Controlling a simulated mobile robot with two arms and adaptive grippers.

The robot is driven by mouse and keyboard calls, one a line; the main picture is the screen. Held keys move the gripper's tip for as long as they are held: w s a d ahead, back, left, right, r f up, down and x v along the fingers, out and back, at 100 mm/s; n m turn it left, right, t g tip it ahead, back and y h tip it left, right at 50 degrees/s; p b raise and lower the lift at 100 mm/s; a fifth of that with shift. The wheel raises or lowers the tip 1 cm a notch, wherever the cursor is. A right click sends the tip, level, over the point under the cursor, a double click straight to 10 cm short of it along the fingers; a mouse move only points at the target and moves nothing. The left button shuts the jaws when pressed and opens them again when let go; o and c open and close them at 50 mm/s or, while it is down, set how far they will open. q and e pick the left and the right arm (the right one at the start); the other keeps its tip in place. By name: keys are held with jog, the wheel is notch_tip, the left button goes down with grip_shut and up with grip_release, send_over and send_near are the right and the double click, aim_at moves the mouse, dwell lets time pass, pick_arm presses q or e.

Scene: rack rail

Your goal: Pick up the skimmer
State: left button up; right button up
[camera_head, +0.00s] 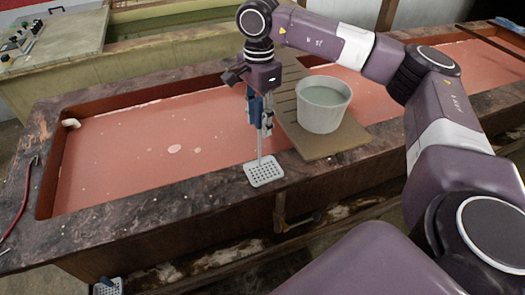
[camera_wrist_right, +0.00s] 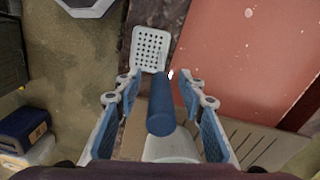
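The skimmer has a white, square, perforated head (camera_head: 264,171) and a thin shaft rising to a blue handle. Its head rests on the stone rim of the trough, at the front edge. In the right wrist view the head (camera_wrist_right: 150,48) is ahead of the fingers, and the blue handle (camera_wrist_right: 163,108) stands between them. My right gripper (camera_head: 262,125) is above the head, around the handle. In the wrist view the right gripper (camera_wrist_right: 161,95) is open, with a visible gap between the handle and the left finger. My left gripper is not in view.
A white bucket of greenish liquid (camera_head: 323,104) stands on a slatted board (camera_head: 327,143) right of the gripper. The trough of red liquid (camera_head: 150,150) lies behind and left.

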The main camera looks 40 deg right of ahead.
jog(key=shift+f, duration=0.3)
grip_shut()
jog(key=shift+w+r, duration=0.1)
notch_tip(320, 180, up, 8)
jog(key=shift+w+a+r+b, duration=0.1)
jog(key=shift+b, duration=1.1)
notch_tip(320, 180, up, 10)
jog(key=r+p, duration=0.1)
jog(key=p, duration=0.1)
notch_tip(320, 180, up, 4)
jog(key=p, duration=0.4)
send_over(257, 98)
jog(key=shift+s+f, duration=0.15)
jog(key=shift+s, duration=0.1)
jog(key=shift+f, duration=0.1)
